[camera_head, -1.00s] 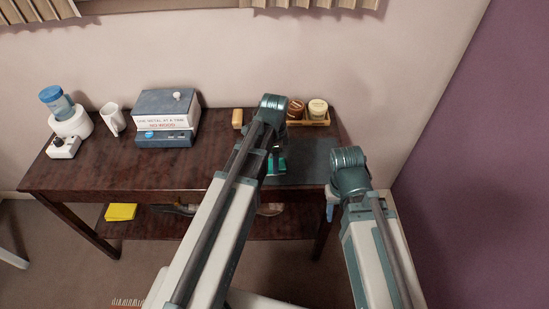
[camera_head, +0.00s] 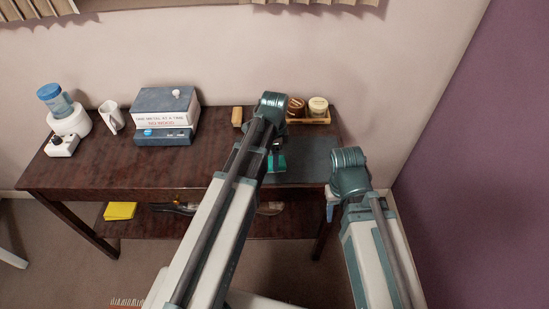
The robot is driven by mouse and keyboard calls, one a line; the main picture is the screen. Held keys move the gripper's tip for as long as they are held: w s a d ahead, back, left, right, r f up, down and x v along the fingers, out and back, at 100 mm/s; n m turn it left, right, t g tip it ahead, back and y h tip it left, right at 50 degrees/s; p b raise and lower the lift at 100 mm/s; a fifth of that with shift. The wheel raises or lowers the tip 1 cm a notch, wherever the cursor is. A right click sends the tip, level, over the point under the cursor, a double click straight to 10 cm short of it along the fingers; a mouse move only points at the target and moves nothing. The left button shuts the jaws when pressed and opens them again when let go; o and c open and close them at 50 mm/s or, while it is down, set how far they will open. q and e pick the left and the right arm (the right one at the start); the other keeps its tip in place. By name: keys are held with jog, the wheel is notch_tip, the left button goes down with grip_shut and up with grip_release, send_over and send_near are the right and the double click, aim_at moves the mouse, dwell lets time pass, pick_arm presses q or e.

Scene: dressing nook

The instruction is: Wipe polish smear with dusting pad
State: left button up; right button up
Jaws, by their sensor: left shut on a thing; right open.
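My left arm reaches over the right part of the dark wooden table. Its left gripper (camera_head: 275,149) is mostly hidden behind the arm's own wrist. It is shut on a teal dusting pad (camera_head: 277,164), which shows below it over the dark grey mat (camera_head: 312,158). I cannot tell whether the pad touches the mat. No polish smear can be made out. My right gripper (camera_head: 331,207) is open and empty in front of the table's right front edge.
A yellow cloth (camera_head: 120,211) lies on the lower shelf. The table's middle is clear.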

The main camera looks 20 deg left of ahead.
pick_arm(q)
jog(key=shift+w+a, duration=0.2)
jog(key=shift+w, duration=0.5)
jog(key=shift+w+a, duration=0.2)
jog(key=shift+w, duration=0.5)
jog(key=shift+w, duration=0.1)
jog(key=shift+w+a, duration=0.3)
jog(key=shift+w, duration=0.65)
jog(key=shift+w+a, duration=0.25)
jog(key=shift+w, duration=0.65)
jog(key=shift+a, duration=0.1)
jog(key=shift+s+a, duration=0.2)
jog(key=shift+a, duration=0.3)
jog(key=shift+s+a, duration=0.15)
jog(key=shift+a, duration=0.3)
jog(key=shift+s+d+f, duration=0.1)
jog(key=shift+s+d, duration=0.1)
jog(key=shift+s, duration=0.5)
jog(key=shift+s+d, duration=0.25)
jog(key=shift+s, duration=0.4)
jog(key=shift+s+d+f, duration=0.1)
jog(key=shift+s+d, duration=0.1)
jog(key=shift+s, duration=0.5)
jog(key=shift+s, duration=0.1)
